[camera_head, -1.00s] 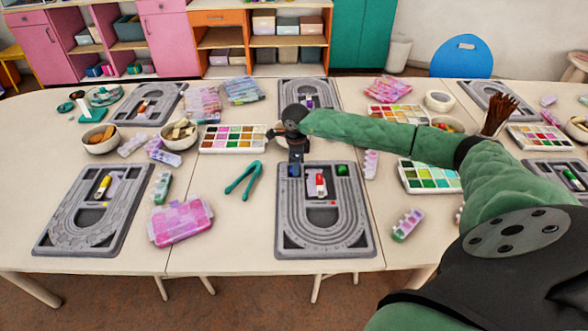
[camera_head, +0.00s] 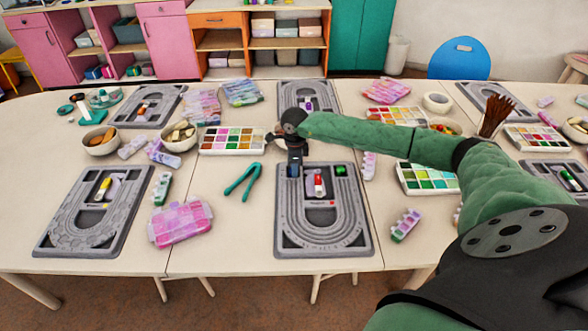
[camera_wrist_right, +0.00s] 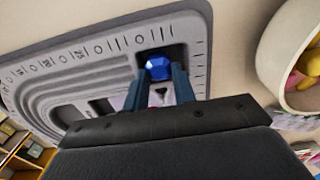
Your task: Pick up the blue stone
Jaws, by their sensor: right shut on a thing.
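The blue stone (camera_wrist_right: 158,67) shows in the right wrist view between the fingertips of my right gripper (camera_wrist_right: 160,80). It is at a dark recess in a corner of the grey bead board (camera_wrist_right: 95,62). In the head view my right gripper (camera_head: 294,167) points down over the far left corner of the front middle bead board (camera_head: 322,245), and it mostly hides the stone. The right gripper is shut on the blue stone. Whether the stone is clear of the board I cannot tell. My left gripper is not in view.
On the same board are a red and white piece (camera_head: 319,184) and a green stone (camera_head: 341,170). Teal pliers (camera_head: 242,180) lie to the left. A paint-like bead tray (camera_head: 232,140) stands behind. A bowl (camera_wrist_right: 290,55) is close in the wrist view.

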